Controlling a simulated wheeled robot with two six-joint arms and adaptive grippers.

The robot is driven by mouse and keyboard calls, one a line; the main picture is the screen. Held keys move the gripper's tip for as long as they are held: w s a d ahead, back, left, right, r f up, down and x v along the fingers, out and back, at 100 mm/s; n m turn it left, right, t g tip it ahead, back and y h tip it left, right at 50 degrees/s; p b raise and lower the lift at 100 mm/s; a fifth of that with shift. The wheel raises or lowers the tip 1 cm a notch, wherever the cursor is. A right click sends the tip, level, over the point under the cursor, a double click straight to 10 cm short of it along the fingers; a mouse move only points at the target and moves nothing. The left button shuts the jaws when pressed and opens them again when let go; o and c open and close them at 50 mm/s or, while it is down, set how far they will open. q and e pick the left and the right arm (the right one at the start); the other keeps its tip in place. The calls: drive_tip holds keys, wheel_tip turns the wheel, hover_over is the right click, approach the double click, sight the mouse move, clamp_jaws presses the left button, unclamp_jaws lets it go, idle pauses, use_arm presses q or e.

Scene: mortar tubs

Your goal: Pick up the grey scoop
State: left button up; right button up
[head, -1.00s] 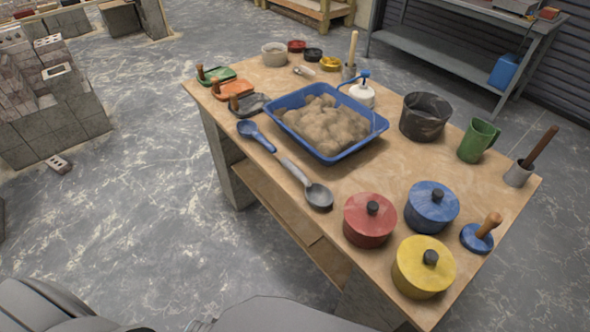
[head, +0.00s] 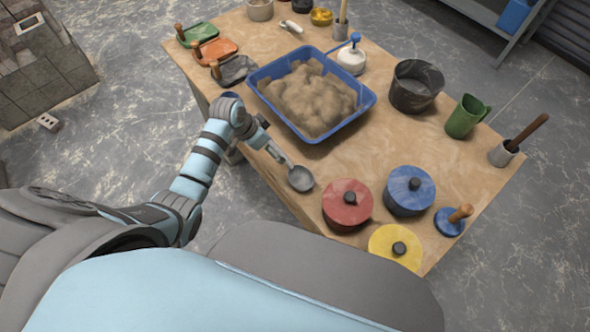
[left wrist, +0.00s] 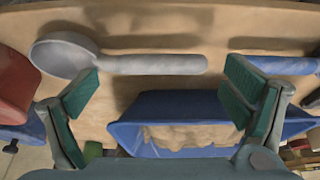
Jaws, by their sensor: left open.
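The grey scoop (head: 300,179) lies on the table near its front edge, bowl beside the red lidded pot. In the left wrist view the scoop (left wrist: 150,64) lies across the upper part, bowl left, handle pointing right. My left gripper (head: 268,146) is near the handle end and covers part of the handle in the head view. In the left wrist view the left gripper (left wrist: 160,80) is open and empty, its fingers spread left and right along the handle's length, with the handle just above the fingertip line in the picture. My right gripper is out of view.
The blue tray (head: 369,100) of mortar stands behind the scoop. Red (head: 347,204), blue (head: 409,190) and yellow (head: 388,240) lidded pots stand to the right. A blue scoop (left wrist: 285,65) lies beyond the grey handle's end. Bare wood lies between scoop and tray.

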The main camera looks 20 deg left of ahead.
sight(275, 148)
use_arm(q)
drive_tip(key=b+x, duration=0.1)
drive_tip(key=x, duration=0.4)
drive_tip(key=shift+w+d+f, duration=0.1)
drive_tip(key=shift+w, duration=0.1)
drive_tip(key=c, duration=1.6)
drive_tip(key=shift+w, duration=0.1)
drive_tip(key=shift+r, duration=0.2)
